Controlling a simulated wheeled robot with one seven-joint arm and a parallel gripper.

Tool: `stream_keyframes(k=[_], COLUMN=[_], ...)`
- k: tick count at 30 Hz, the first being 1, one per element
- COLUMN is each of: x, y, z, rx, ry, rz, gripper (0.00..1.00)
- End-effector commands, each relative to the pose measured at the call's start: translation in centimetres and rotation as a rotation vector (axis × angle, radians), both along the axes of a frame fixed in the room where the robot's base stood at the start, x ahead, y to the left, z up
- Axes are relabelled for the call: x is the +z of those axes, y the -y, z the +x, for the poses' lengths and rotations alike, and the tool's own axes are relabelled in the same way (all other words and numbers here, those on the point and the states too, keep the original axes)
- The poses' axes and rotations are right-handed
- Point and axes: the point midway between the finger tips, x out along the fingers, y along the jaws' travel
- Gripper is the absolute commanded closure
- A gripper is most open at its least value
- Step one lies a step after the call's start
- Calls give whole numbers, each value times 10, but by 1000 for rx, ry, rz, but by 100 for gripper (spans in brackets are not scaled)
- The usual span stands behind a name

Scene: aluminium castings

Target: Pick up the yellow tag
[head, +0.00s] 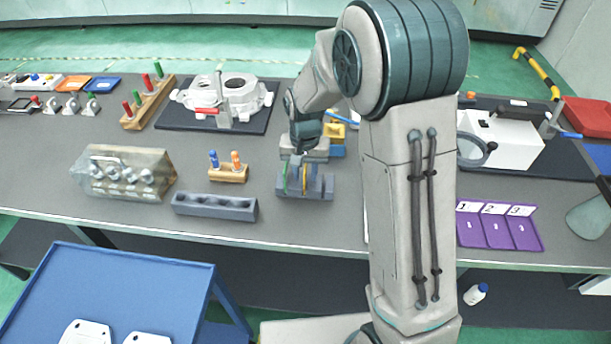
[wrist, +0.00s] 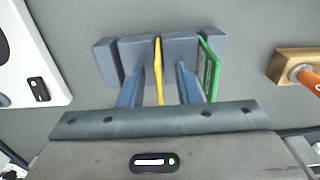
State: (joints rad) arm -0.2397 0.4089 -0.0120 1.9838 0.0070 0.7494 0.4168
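The yellow tag (wrist: 159,72) stands upright on edge in a slot of a grey slotted rack, seen nearly edge-on in the wrist view. In the head view the tag (head: 304,178) is a thin yellow strip in the rack (head: 318,188), partly behind my gripper. My gripper (wrist: 158,78) is open above the rack, with one blue-grey finger on each side of the yellow tag. Gaps show between the tag and both fingers. A green tag (wrist: 208,70) stands in the rack just beyond the right-hand finger in the wrist view.
A wooden block with blue and orange pegs (head: 229,173) stands left of the rack. A grey trough (head: 215,206) lies in front of it. Yellow and blue blocks (head: 335,131) sit behind the rack. Purple numbered trays (head: 497,226) lie to the right.

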Motion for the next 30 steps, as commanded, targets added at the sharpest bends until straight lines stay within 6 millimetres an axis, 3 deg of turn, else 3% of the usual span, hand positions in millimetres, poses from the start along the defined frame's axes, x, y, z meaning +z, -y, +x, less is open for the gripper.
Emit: stream_keyframes(k=[9,12,13,25,30], x=[-7,-7,-7,-6,6], y=[0,0,0,0,0], z=[0,0,0,0,1], rx=[1,1,1,1,0], ry=[1,1,1,1,3], rz=[0,0,0,1,0], gripper=[70,98,100,100,100])
